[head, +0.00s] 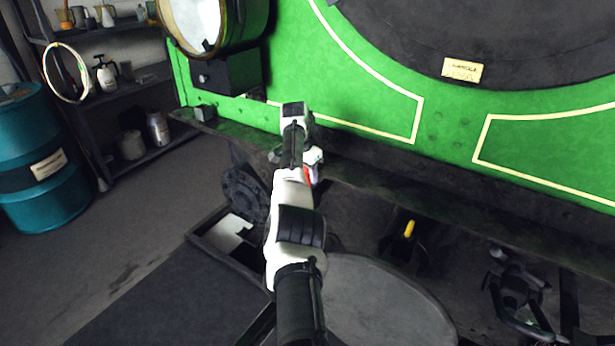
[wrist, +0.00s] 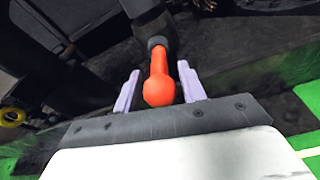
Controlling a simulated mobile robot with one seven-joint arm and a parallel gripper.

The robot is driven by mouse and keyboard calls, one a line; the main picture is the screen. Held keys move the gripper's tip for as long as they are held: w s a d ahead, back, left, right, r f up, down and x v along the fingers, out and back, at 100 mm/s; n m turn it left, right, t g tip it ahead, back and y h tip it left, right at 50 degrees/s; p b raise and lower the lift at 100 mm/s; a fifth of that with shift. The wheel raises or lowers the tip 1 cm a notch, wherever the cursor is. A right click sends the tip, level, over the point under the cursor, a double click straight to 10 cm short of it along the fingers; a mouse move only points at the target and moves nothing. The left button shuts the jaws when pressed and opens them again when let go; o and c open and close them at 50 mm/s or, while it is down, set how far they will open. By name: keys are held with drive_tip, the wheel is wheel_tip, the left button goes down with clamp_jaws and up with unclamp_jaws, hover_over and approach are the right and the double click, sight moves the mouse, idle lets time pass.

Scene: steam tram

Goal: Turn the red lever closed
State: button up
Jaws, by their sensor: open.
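The red lever (wrist: 159,82) is in the middle of the wrist view. Its rounded end is nearest the camera and its shaft runs up to a dark collar. My gripper (wrist: 160,78) is open, with one pale purple finger on each side of the lever. There is a visible gap between the lever and each finger. In the head view my gripper (head: 314,168) is mostly hidden by my white arm, below the green tram front. Only a small bit of the red lever (head: 309,178) shows there beside the arm.
The green tram front (head: 380,75) with dark underframe stands just beyond the arm. A yellow-handled part (head: 409,228) and a dark coupling (head: 515,288) lie to the right. A blue drum (head: 40,160) and a shelf (head: 140,82) stand at left. The floor between is clear.

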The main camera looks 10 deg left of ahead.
drive_tip(key=b+v, duration=0.2)
drive_tip(key=v, duration=1)
drive_tip(key=shift+w, duration=0.1)
